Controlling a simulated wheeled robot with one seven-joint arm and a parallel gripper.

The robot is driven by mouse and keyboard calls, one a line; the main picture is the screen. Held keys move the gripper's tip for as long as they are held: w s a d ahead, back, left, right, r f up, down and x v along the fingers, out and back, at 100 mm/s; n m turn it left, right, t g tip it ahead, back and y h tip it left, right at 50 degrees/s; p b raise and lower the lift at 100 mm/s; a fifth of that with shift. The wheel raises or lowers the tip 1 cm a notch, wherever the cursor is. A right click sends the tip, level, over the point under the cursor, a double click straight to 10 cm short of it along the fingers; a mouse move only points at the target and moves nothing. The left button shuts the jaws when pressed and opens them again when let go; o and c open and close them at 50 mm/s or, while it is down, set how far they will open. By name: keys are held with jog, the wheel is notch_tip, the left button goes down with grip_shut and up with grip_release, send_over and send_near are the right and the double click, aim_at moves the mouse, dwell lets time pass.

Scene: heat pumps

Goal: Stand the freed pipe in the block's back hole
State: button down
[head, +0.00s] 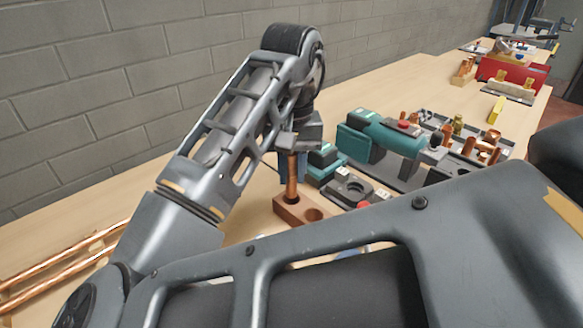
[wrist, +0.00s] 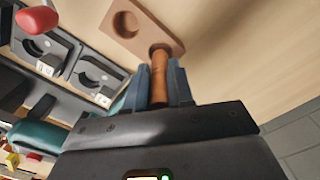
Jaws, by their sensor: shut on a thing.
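My gripper (wrist: 159,80) is shut on an upright copper pipe (wrist: 158,68), with a dark blue finger on each side of it. The pipe (head: 292,180) also shows below my gripper (head: 292,155) in the head view. A brown block (wrist: 178,44) with two round holes lies on the bench; it also shows in the head view (head: 284,207). The pipe's lower end meets the block at the hole farther back in the head view. How deep it sits there I cannot tell. The other hole (wrist: 125,24) is empty. My fingers hide part of the pipe.
Grey fixtures (head: 350,190) and a teal tool (head: 385,137) stand close right of the block. A tray (head: 409,178) of copper fittings lies beyond. Long copper pipes (head: 55,265) lie at the left. A grey block wall (head: 100,90) runs behind the bench.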

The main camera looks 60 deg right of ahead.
aim_at(292, 196)
jog(key=shift+f+b, duration=1.5)
jog(key=shift+f, duration=0.9)
jog(key=c, duration=0.9)
grip_release()
jog(key=shift+r+p, duration=0.8)
jog(key=shift+r, duration=3.15)
